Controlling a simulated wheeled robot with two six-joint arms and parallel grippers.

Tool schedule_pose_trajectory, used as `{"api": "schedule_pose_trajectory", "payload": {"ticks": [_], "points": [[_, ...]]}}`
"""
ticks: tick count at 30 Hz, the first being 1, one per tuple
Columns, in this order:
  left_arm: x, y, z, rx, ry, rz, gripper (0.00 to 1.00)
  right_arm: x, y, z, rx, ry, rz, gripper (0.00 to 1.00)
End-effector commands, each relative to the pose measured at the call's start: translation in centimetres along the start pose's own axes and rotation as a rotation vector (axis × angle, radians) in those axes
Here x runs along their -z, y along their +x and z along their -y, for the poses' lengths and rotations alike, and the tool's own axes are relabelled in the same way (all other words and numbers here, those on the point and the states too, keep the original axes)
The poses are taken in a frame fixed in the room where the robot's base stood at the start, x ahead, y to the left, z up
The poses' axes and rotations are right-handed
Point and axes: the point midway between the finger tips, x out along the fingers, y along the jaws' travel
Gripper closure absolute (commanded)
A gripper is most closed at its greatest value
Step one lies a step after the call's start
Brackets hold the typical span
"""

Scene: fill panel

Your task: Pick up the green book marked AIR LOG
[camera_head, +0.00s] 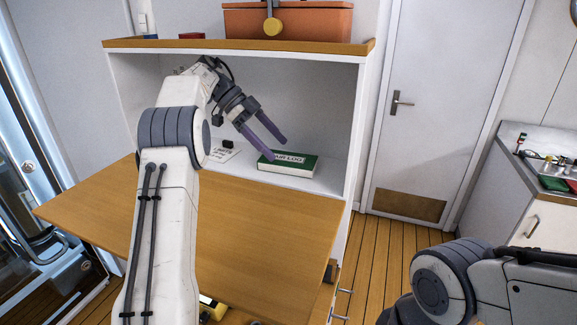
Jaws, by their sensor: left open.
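The green book (287,163) lies flat inside the white cabinet, on its floor behind the fold-down wooden panel. In the picture the fingertips are just above and left of the book, and no contact shows. The fingers are empty. My right arm shows at the lower right, but its gripper is not in view.
The fold-down wooden panel (262,226) is bare at right. An orange-brown case (325,22) sits on the cabinet top. A closed door (427,100) and a counter (545,183) are at right.

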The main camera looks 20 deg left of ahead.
Motion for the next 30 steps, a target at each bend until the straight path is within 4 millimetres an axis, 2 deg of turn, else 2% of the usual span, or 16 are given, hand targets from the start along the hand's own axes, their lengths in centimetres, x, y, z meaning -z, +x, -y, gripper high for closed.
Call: {"api": "schedule_pose_trajectory", "payload": {"ticks": [10, 19, 20, 24, 27, 30], "points": [[0.0, 4.2, -0.1, -0.002, -0.001, 0.0, 0.0, 0.0, 0.6, 0.0, 0.0, 0.0, 0.0, 0.56], [-0.1, 4.8, 0.0, -0.001, 0.001, 0.001, 0.0, 0.0, 0.6, 0.0, 0.0, 0.0, 0.0, 0.56], [-0.1, 4.8, 0.0, -0.001, 0.001, 0.001, 0.04, 0.0, 0.6, 0.0, 0.0, 0.0, 0.0, 0.56], [-0.1, 4.8, 0.0, -0.001, 0.0, 0.001, 0.57, 0.0, 0.6, 0.0, 0.0, 0.0, 0.0, 0.56], [-0.1, 4.8, 0.0, -0.001, 0.0, 0.001, 0.93, 0.0, 0.6, 0.0, 0.0, 0.0, 0.0, 0.56], [0.0, 4.7, 0.0, 0.0, 0.001, 0.0, 0.93, 0.0, 0.6, 0.0, 0.0, 0.0, 0.0, 0.56]]}}
